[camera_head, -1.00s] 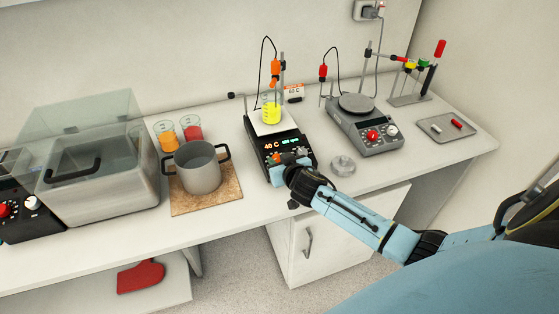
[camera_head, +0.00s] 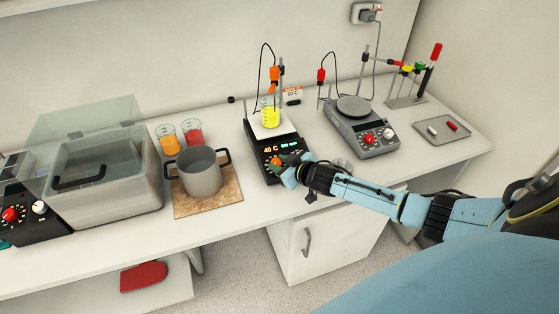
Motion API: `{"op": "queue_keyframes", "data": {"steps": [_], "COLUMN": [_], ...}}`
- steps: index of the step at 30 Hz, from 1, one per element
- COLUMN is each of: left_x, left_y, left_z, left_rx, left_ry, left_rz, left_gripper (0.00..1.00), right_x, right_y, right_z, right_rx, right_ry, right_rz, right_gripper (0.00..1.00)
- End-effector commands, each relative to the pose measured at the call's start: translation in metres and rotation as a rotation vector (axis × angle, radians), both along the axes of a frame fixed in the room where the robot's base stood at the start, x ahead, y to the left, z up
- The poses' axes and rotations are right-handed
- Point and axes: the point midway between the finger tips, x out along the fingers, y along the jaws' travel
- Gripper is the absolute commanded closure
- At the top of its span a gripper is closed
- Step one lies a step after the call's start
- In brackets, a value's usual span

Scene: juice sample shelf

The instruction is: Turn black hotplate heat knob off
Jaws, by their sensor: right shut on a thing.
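The black hotplate (camera_head: 262,145) stands near the middle of the bench in the head view. Its display (camera_head: 270,149) shows "40 C" in orange and smaller green figures. An orange knob (camera_head: 276,161) shows on its front panel. A beaker of yellow liquid (camera_head: 270,116) stands on its white top plate (camera_head: 284,128). My right gripper (camera_head: 285,170) is at the front panel, shut on the heat knob. The fingers and arm hide the right part of the panel and much of the grip. My left gripper is not in view.
A metal pot (camera_head: 200,178) sits on a brown board (camera_head: 216,206) to the left. A lidded water bath (camera_head: 110,190) stands farther left. Clear bench lies in front of the pot.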

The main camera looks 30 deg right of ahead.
Motion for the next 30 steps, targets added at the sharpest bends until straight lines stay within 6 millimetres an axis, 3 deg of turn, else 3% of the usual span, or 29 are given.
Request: {"op": "queue_keyframes", "data": {"steps": [10,25,26,30], "left_x": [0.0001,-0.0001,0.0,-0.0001], "left_y": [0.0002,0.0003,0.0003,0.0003], "left_z": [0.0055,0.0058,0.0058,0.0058], "left_rx": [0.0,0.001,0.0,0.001], "left_ry": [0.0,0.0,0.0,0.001], "left_rz": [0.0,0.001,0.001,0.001], "left_gripper": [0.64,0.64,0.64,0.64], "right_x": [0.0014,0.0012,0.0012,0.0012], "right_y": [-0.0028,-0.0021,-0.0022,-0.002], "right_z": [0.0015,0.0008,0.0008,0.0007], "right_rx": [-0.04,-0.044,-0.044,-0.043], "right_ry": [0.007,0.009,0.009,0.009], "right_rz": [0.116,0.135,0.135,0.134], "right_gripper": [0.93,0.93,0.68,0.5]}}
